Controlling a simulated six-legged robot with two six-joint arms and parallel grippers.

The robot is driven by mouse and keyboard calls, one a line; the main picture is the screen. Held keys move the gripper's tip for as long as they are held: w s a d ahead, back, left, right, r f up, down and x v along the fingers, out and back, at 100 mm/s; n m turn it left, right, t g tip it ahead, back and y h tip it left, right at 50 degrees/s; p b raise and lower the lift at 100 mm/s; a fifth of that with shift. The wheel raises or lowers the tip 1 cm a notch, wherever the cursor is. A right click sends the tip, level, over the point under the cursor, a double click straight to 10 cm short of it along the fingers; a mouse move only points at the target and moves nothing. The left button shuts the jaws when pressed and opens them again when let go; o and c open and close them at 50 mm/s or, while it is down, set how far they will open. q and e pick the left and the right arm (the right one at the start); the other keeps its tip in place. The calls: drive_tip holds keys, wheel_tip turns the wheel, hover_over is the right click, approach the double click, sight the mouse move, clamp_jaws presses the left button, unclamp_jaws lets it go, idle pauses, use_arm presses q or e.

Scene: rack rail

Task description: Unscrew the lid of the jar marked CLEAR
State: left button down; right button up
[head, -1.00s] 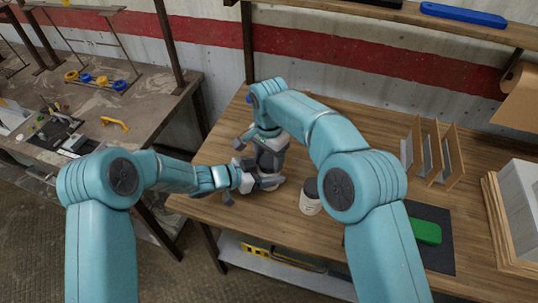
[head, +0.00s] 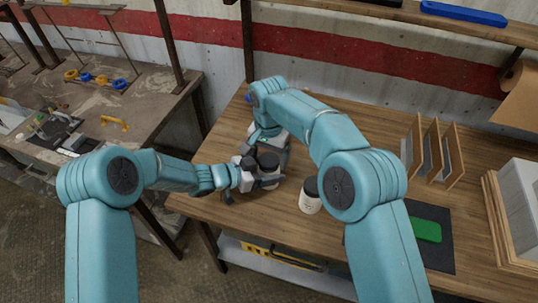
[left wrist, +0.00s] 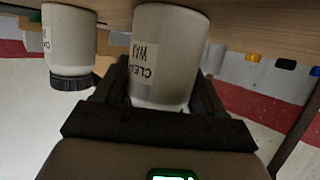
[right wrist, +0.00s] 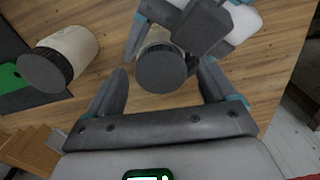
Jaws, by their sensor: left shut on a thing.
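The jar marked CLEAR WAX (left wrist: 165,55) is pale, and its label shows upside down in the left wrist view. My left gripper (head: 262,180) is shut around its body, near the bench's left front. Its dark round lid (right wrist: 160,69) sits on the jar in the right wrist view, and the lid also shows in the head view (head: 268,160). My right gripper (right wrist: 163,84) is open, its fingers apart to either side of the lid in that view, with visible gaps. In the head view the right fingers are partly hidden behind the jar.
A second pale jar with a dark lid (head: 310,196) stands to the right; its label is unreadable in the head view. A green block (head: 426,231) lies on a dark mat (head: 437,256) farther right. Upright wooden racks (head: 433,150) stand behind. Bench surface between is clear.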

drive_tip(key=shift+r, duration=2.25)
use_arm(q)
unclamp_jaws()
